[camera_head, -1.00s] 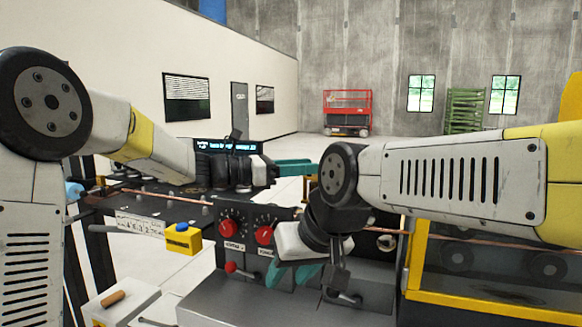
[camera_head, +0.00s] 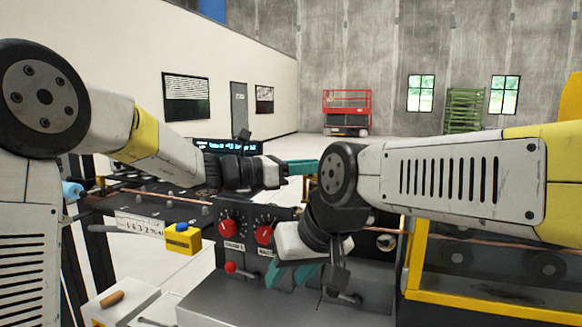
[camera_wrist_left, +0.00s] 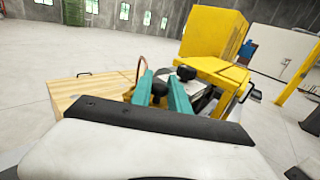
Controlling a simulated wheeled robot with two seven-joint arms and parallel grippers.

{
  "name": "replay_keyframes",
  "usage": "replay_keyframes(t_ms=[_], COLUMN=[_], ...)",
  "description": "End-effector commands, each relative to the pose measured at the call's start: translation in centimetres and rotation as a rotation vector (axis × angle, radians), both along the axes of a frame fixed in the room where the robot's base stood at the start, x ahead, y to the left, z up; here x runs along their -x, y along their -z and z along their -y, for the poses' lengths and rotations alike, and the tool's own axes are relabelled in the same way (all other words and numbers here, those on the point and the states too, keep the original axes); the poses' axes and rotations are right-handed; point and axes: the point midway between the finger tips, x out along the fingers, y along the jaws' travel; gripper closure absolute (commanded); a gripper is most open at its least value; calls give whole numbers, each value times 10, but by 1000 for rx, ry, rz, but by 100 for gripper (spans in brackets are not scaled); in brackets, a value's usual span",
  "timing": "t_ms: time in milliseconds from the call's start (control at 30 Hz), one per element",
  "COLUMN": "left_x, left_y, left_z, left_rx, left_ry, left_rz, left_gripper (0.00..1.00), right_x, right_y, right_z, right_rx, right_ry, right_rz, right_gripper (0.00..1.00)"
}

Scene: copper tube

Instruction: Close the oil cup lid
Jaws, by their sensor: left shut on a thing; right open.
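My left gripper (camera_head: 302,167) reaches past the control panel from the left, its teal fingers pointing right. In the left wrist view its fingers (camera_wrist_left: 161,93) are shut on a small dark part (camera_wrist_left: 158,90); I cannot tell whether this is the oil cup lid. The oil cup cannot be made out for certain in either view. A black knob (camera_wrist_left: 186,72) on the machine shows just beyond the fingers. My right gripper (camera_head: 292,274) is open and points down in front of the panel, above the grey machine top, with nothing seen between its fingers.
The control panel (camera_head: 249,222) with red knobs stands between the arms. A copper tube (camera_head: 160,196) runs across the machine. A yellow-framed guard (camera_head: 411,265) is at right. A yellow box with a blue button (camera_head: 182,238) is at left. In the left wrist view a yellow cabinet (camera_wrist_left: 214,40) stands beyond.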

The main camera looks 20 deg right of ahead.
Motion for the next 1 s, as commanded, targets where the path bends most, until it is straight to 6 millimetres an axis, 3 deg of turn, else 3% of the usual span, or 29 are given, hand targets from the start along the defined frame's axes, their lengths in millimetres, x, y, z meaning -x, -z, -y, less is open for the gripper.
replay_keyframes(t_ms=[400,867,900,1000], left_x=[-2,-3,-3,-3], left_y=[-3,-2,-2,-1], left_z=[13,13,13,13], left_rx=[3,0,1,0], left_ry=[-321,-365,-364,-364], left_rz=[3,1,1,0], left_gripper=[100,100,75,60], right_x=[0,0,0,0], right_y=[0,0,0,0], right_z=[0,0,0,0], right_rx=[0,0,0,0], right_ry=[0,0,0,0], right_rz=[0,0,0,0], right_gripper=[59,59,59,59])
